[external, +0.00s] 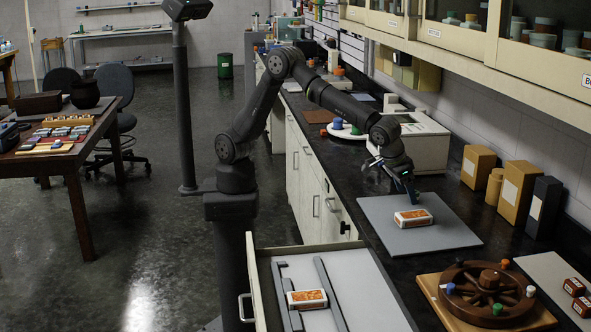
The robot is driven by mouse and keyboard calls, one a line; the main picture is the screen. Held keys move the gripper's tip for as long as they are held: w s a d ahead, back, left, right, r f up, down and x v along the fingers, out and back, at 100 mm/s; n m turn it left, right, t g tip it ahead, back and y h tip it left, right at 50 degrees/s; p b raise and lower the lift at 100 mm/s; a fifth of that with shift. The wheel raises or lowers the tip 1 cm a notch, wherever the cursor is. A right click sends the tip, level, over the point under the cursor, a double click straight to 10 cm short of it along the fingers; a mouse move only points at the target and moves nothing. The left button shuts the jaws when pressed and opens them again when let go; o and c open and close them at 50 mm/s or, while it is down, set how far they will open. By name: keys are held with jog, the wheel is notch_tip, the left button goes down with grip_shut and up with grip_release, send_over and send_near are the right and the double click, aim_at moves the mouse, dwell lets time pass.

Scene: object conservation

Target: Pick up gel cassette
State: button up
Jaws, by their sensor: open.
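One gel cassette (413,218), a small white block with an orange patterned top, lies flat on a grey mat (448,238) on the black counter. A second cassette of the same look (307,299) lies in the open drawer (362,292), beside a grey divider strip. My gripper (410,197) points down just above the far side of the cassette on the mat. It is open and holds nothing that I can see. Whether a fingertip touches the cassette cannot be told.
A brown spoked wheel (487,287) with coloured caps stands on a wooden board at the front right. Boxes (478,166) line the wall to the right, and a white machine (422,142) stands behind my gripper. Wall cabinets (470,40) hang over the counter. The drawer juts out below the counter.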

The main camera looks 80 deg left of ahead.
aim_at(413, 215)
jog(key=x, duration=0.8)
jog(key=shift+w+d+f, duration=0.1)
jog(key=shift+d+f, duration=0.15)
jog(key=shift+f, duration=0.15)
jog(key=c, duration=1.1)
